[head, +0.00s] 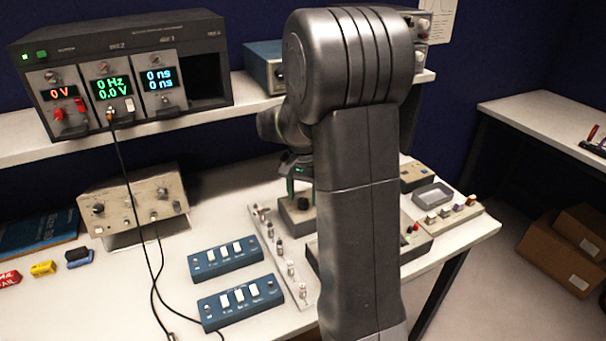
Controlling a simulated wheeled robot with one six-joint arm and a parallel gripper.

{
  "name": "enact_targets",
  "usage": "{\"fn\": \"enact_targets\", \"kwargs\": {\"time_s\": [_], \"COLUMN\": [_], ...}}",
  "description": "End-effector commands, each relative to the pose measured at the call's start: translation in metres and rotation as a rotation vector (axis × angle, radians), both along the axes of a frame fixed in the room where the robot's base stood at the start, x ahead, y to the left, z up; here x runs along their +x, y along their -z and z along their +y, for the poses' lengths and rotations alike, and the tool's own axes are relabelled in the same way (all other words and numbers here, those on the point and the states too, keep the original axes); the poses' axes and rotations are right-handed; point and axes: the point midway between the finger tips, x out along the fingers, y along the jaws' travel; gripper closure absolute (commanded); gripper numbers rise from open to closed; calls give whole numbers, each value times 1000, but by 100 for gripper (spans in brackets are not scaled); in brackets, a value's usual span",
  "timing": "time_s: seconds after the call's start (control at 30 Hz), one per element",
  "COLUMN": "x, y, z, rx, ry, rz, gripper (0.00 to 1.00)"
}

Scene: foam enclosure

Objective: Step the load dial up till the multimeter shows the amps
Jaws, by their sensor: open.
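My gripper (301,190) hangs over a grey box (296,217) with a dark knob (303,203) on top, on the bench beside my arm. The knob may be the load dial; I cannot read its label. A green finger shows left of the knob, and my arm hides much of the rest. The gripper is open, and I cannot tell whether it touches the knob. No multimeter showing amps can be made out. An instrument rack (203,62) on the shelf shows a red 0 V, a green 0 Hz and 0.0 V, and a blue 0 ns twice.
Two blue switch boxes (226,257) and a strip of connectors (283,252) lie left of my arm. Black leads (139,226) hang from the rack to the bench. A beige knobbed instrument (133,204) stands behind.

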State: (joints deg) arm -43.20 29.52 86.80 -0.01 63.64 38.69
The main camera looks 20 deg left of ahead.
Motion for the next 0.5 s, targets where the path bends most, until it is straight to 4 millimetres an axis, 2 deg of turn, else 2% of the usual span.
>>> {"fn": "enact_targets", "kwargs": {"time_s": [0.3,0.5], "x": [1,0], "y": [-71,-108], "z": [1,0], "rx": [4,2], "ry": [0,0], "rz": [-5,-3], "gripper": [52,52]}}
